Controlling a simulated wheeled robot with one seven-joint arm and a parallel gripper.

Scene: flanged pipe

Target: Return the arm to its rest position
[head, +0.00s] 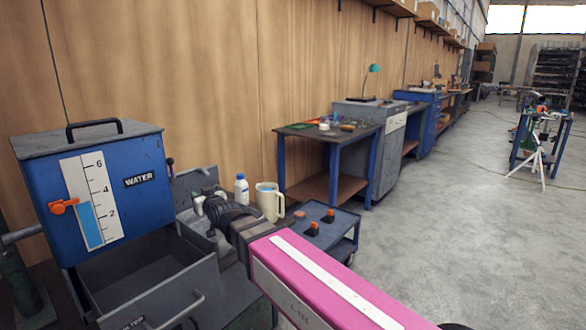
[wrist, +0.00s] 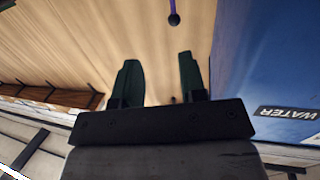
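My arm reaches from the lower right of the head view toward the blue water tank, with its pink link (head: 330,285) in front. My gripper (wrist: 158,78) shows in the wrist view with its two dark green fingers apart and nothing between them. Wooden wall panelling shows behind the fingers. In the head view the gripper end is small and dark among the bench things right of the tank, and its fingers are hard to make out.
The blue water tank (head: 105,190) stands close left of my gripper; it also fills the right of the wrist view (wrist: 265,60). A grey open bin (head: 150,285) is below it. A white bottle (head: 241,190), cream jug (head: 270,203) and blue cart (head: 325,232) stand beyond.

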